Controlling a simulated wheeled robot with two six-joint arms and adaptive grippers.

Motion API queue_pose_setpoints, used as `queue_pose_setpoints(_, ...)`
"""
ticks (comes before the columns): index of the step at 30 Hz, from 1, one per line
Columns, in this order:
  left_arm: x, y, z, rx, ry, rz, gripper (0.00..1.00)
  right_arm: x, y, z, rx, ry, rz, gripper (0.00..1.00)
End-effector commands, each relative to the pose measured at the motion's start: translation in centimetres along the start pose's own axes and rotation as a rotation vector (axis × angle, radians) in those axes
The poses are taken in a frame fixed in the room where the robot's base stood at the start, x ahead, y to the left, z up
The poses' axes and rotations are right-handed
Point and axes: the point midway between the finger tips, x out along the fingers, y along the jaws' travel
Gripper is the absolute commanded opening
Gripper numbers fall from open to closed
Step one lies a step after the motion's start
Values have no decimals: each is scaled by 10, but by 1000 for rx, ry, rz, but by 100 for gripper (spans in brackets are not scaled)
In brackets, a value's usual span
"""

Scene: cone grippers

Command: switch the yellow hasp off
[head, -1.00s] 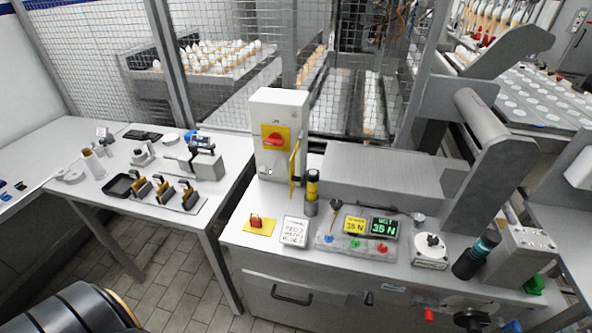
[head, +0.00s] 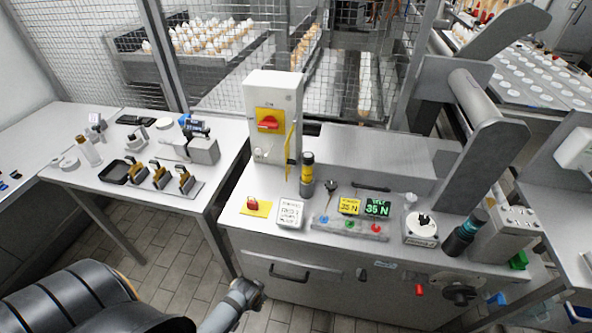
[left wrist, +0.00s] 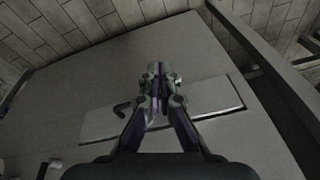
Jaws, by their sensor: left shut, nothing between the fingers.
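A white switch box (head: 273,92) stands on the bench at the back, with a red rotary switch (head: 268,123) on a yellow plate (head: 277,113). A narrow yellow piece (head: 289,146), perhaps the hasp, stands edge-on at the box's right front edge. Its lower end is partly hidden near a yellow and black cylinder (head: 307,172). My left gripper (head: 256,288) is low in front of the bench cabinet, well below the box and apart from it. In the left wrist view the gripper (left wrist: 158,72) is shut and empty before the grey drawer front (left wrist: 205,98). My right gripper is out of view.
A drawer handle (head: 289,273) juts from the cabinet.

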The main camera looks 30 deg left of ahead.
Motion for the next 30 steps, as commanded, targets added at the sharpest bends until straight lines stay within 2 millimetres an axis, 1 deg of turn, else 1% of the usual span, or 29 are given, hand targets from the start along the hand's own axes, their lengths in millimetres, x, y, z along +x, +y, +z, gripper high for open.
queue_pose_setpoints(1,-28,-1,-17,5,21,-2,0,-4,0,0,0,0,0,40)
queue_pose_setpoints(2,-44,-2,-26,9,30,-4,0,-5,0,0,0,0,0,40)
queue_pose_setpoints(3,-65,-2,-36,15,45,-9,0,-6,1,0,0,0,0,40)
queue_pose_setpoints(5,-96,-5,-52,30,75,-20,0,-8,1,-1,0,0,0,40)
queue_pose_setpoints(6,-117,-8,-62,44,102,-35,0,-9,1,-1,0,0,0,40)
queue_pose_setpoints(7,-133,-12,-71,59,129,-50,0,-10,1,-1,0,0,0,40)
queue_pose_setpoints(8,-150,-16,-82,81,165,-71,0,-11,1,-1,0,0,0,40)
queue_pose_setpoints(9,-170,-24,-97,118,224,-112,0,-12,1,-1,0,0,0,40)
queue_pose_setpoints(11,-195,-38,-124,195,333,-195,0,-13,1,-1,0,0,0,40)
queue_pose_setpoints(12,-209,-48,-144,263,418,-265,0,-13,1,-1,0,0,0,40)
queue_pose_setpoints(15,-235,-64,-188,446,602,-436,0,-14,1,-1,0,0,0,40)
queue_pose_setpoints(17,-249,-67,-210,566,700,-535,0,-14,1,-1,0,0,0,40)
queue_pose_setpoints(18,-257,-66,-223,651,761,-600,0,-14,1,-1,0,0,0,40)
queue_pose_setpoints(21,-275,-56,-248,865,897,-745,0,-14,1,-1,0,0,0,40)
queue_pose_setpoints(24,-287,-40,-262,1052,1003,-853,0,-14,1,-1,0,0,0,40)
queue_pose_setpoints(27,-292,-25,-267,1180,1073,-917,0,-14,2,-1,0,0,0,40)
queue_pose_setpoints(30,-294,-16,-268,1249,1111,-949,0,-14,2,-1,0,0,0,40)
